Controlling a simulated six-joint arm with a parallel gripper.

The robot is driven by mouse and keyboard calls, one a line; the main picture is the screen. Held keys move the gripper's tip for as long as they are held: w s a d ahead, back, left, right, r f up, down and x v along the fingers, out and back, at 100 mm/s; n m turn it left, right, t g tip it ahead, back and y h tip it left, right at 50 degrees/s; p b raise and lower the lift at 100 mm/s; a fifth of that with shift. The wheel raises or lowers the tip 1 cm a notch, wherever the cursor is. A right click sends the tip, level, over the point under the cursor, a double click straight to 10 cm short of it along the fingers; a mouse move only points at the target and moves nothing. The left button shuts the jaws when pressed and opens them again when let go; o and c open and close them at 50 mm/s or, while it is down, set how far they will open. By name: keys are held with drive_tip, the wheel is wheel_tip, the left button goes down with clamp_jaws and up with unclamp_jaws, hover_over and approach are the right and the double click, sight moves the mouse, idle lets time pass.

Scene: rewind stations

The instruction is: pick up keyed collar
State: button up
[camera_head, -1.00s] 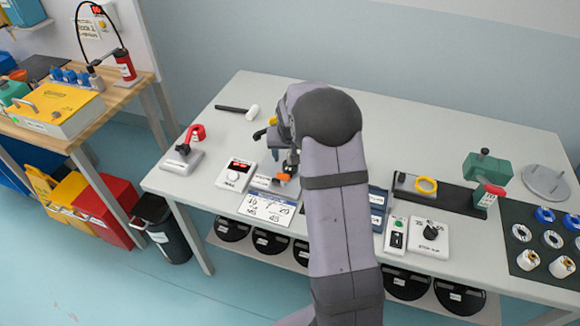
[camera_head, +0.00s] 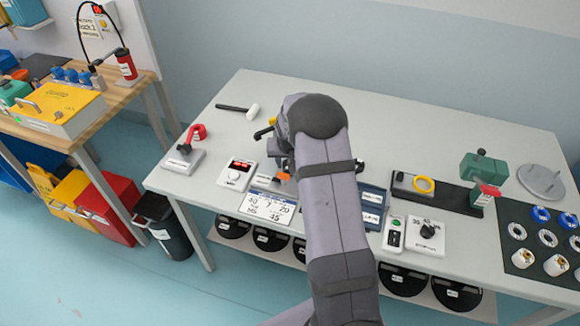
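Several ring-shaped parts lie on a dark mat (camera_head: 507,240) at the right end of the table. They include blue rings (camera_head: 541,214), white rings with dark centres (camera_head: 547,238) and white-and-gold round parts (camera_head: 523,258). I cannot tell which of them is the keyed collar; they are too small to show a key or slot. My arm stands across the middle of the table. My gripper is around the table's centre-left, mostly hidden behind my own arm, and its fingers cannot be made out. It is well away from the mat.
A black fixture (camera_head: 448,196) with a yellow ring (camera_head: 424,184) and green block (camera_head: 483,167) stands left of the mat. A dial box (camera_head: 427,239), blue tray (camera_head: 371,212), display box (camera_head: 236,174) and hammer (camera_head: 238,110) lie on the table.

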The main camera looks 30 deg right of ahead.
drive_tip(key=c, duration=0.6)
drive_tip(key=shift+r, duration=0.15)
wheel_tip(320, 180, up, 18)
drive_tip(key=b, duration=0.3)
drive_tip(key=shift+b, duration=0.4)
